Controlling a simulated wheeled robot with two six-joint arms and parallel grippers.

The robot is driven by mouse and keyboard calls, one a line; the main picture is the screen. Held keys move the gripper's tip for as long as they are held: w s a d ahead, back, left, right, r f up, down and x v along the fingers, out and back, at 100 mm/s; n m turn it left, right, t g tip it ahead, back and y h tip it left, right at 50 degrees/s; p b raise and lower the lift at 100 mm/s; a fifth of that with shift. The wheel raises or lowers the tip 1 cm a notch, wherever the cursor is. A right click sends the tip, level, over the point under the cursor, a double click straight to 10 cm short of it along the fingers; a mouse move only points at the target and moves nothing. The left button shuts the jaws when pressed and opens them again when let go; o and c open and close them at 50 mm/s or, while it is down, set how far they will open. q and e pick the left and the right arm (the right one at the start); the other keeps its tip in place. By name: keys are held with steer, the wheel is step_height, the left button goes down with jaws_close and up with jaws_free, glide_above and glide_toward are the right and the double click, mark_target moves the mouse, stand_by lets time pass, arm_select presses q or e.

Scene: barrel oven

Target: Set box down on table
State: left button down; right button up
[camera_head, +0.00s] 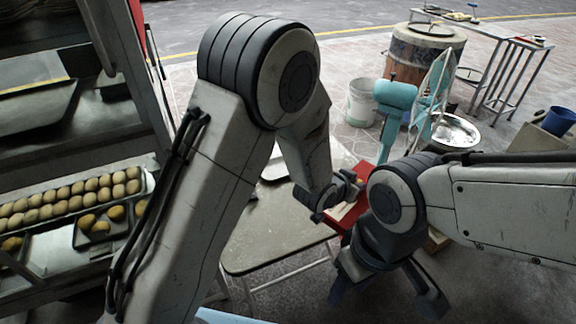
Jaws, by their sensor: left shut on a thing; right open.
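A red box (337,220) shows behind my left gripper and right wrist, with a pale strip beside the red. My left gripper (342,192) is shut on it, at the right edge of the table. The table (262,240) is a worn grey top on thin metal legs. Whether the box touches the tabletop cannot be told, because my arms cover part of it. My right gripper (388,297) is open and empty, pointing down, lower and to the right of the table.
A rack at the left holds a tray of buns (75,196). Behind stand a white bucket (361,102), a turquoise machine (396,100) with a metal bowl (455,132), a barrel oven (423,55) and a metal bench (500,40). A blue bucket (558,121) is at the right.

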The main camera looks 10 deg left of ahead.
arm_select(q)
steer(key=w+a+f, duration=0.2)
steer(key=f, duration=0.1)
steer(key=w+a+f+p, duration=0.1)
steer(key=w+a+f, duration=0.1)
steer(key=w+f, duration=0.1)
steer(key=w+a+f+p, duration=0.1)
steer(key=w+a+f, duration=0.2)
steer(key=f, duration=0.1)
steer(key=shift+w+f, duration=0.2)
steer(key=shift+f, duration=0.1)
steer(key=shift+f, duration=0.15)
steer(key=c, duration=0.9)
jaws_free()
steer(key=shift+r, duration=0.2)
